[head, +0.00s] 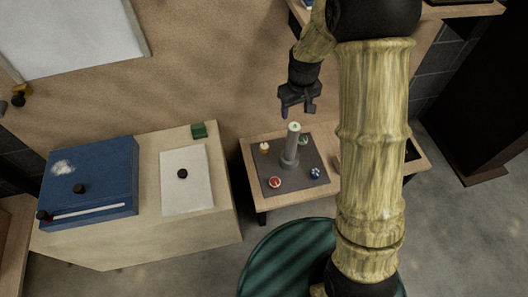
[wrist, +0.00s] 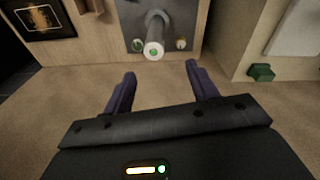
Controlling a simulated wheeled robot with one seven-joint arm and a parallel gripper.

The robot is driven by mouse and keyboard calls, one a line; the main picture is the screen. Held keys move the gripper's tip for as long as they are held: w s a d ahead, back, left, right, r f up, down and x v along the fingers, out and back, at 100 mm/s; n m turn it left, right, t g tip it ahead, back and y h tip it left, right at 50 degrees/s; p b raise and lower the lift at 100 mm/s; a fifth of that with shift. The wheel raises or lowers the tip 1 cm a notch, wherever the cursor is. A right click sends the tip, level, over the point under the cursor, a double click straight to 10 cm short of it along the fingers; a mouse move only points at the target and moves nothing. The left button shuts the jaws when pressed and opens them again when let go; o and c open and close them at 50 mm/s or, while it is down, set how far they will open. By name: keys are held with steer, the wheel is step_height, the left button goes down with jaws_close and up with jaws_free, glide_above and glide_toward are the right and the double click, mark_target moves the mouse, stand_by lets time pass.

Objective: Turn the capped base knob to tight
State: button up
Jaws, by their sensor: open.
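A grey plate (head: 262,174) lies on a small wooden table. A pale upright post (head: 292,139) with a wider grey base (head: 288,160) stands near its middle; its end has a green dot in the wrist view (wrist: 154,51). Small round pieces surround it: a yellowish one (head: 264,147), a green one (head: 303,140), a red one (head: 274,182) and a blue one (head: 315,173). I cannot tell which part is the capped base knob, or its setting. My gripper (head: 298,110) is open and empty, above and behind the post. Its two fingers (wrist: 160,78) show apart from the post.
A cream cabinet (head: 220,215) stands left of the table, bearing a blue box (head: 110,160), a white panel (head: 199,165) with a dark knob (head: 182,174), and a green block (head: 199,130). My arm hides the table's right part in the head view.

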mark_target(264, 146)
steer(key=w+a+f+n+b, duration=0.1)
steer(key=w+a+f, duration=0.3)
steer(key=f, duration=0.4)
steer(key=w+a+f+n+g+b, duration=0.1)
steer(key=w+a+f+n, duration=0.2)
steer(key=a+f, duration=0.3)
step_height(264, 146, down, 2)
steer(key=shift+w+a+n, duration=0.25)
steer(key=shift+w+n, duration=0.15)
steer(key=shift+w, duration=0.3)
steer(key=f+b, duration=0.1)
steer(key=f, duration=0.4)
steer(key=f+b, duration=0.2)
steer(key=f, duration=0.4)
steer(key=f+b, duration=0.2)
steer(key=f, duration=0.4)
steer(key=shift+w+d+f, duration=0.2)
steer(key=shift+w+d, duration=0.1)
steer(key=c, duration=1)
